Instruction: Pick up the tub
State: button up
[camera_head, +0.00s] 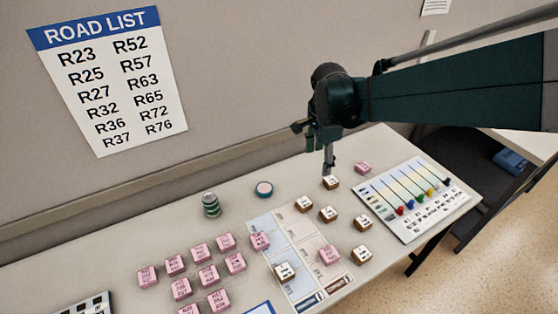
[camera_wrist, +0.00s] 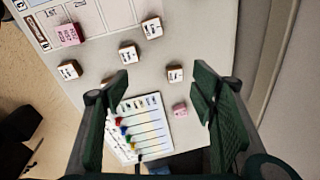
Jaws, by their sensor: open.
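A small round teal tub (camera_head: 264,189) with a pinkish top stands upright on the table (camera_head: 110,230) near the wall, in the head view. My gripper (camera_head: 328,160) is above the table to the right of the tub, apart from it, over the brown-and-white blocks. In the wrist view my gripper (camera_wrist: 160,80) has its two fingers spread wide with nothing held. A white-topped block (camera_wrist: 174,73) and a pink block (camera_wrist: 180,109) show on the table below, between the fingers. The tub is not visible in the wrist view.
A green striped can (camera_head: 211,205) stands left of the tub. Several pink blocks (camera_head: 200,250) lie in front of it. A white board with coloured sliders (camera_head: 410,198) lies at the right. A gridded sheet (camera_head: 290,230) carries some blocks.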

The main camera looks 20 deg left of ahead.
jog(key=w+a+f+m+g+p, duration=0.1)
jog(key=a+f+m, duration=0.15)
jog(key=a, duration=0.35)
jog(key=w+a+f+m+p, duration=0.1)
jog(key=w+a+f, duration=0.1)
jog(key=a+f, duration=0.25)
jog(key=m+g+h+p, duration=0.1)
jog(key=m+h+p, duration=0.1)
jog(key=m, duration=0.1)
send_over(264, 188)
jog(key=f, duration=0.8)
jog(key=shift+w+a, duration=0.2)
jog(key=shift+a, duration=0.15)
jog(key=shift+a+f, duration=0.15)
jog(key=shift+f, duration=0.1)
jog(key=shift+f+b, duration=0.35)
jog(key=shift+f, duration=0.85)
jog(key=shift+d, duration=0.2)
jog(key=shift+s+d+f, duration=0.1)
jog(key=shift+d+f, duration=0.05)
jog(key=shift+f, duration=1.15)
jog(key=shift+d+f, duration=0.1)
jog(key=shift+f, duration=1.2)
jog(key=shift+c, duration=0.3)
